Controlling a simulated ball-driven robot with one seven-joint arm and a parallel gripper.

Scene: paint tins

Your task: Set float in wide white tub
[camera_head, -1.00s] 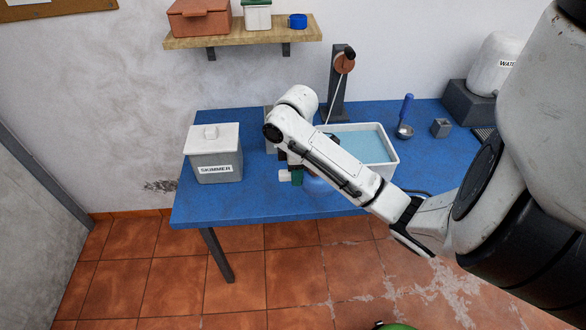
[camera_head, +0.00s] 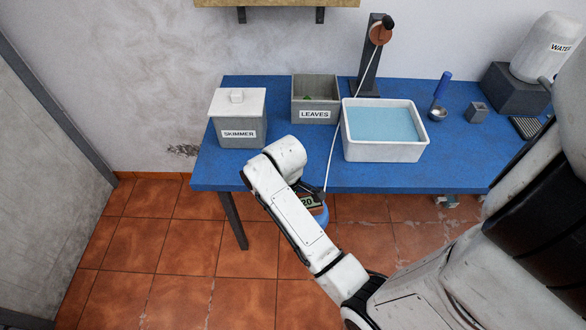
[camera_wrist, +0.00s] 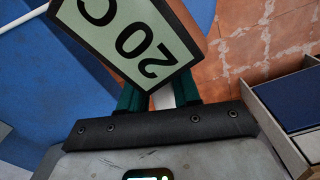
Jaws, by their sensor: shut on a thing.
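The wide white tub (camera_head: 385,152) stands on the blue table, filled with light blue water. My gripper (camera_wrist: 160,95) shows its green fingers shut on a white piece under a dark-framed sign (camera_wrist: 130,35) reading "20 C". In the head view a sign (camera_head: 309,201) reading "20" sits by a rounded blue body (camera_head: 322,216), which looks like the float. It hangs at the table's front edge, left of and nearer than the tub, apart from it. My arm hides most of the fingers and part of the float there.
A white cord (camera_head: 349,110) runs from a pulley post (camera_head: 370,60) down toward the float, passing left of the tub. A LEAVES bin (camera_head: 315,114) and lidded SKIMMER bin (camera_head: 238,133) stand left. A blue-handled ladle (camera_head: 440,98) and small grey cube (camera_head: 478,112) stand right.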

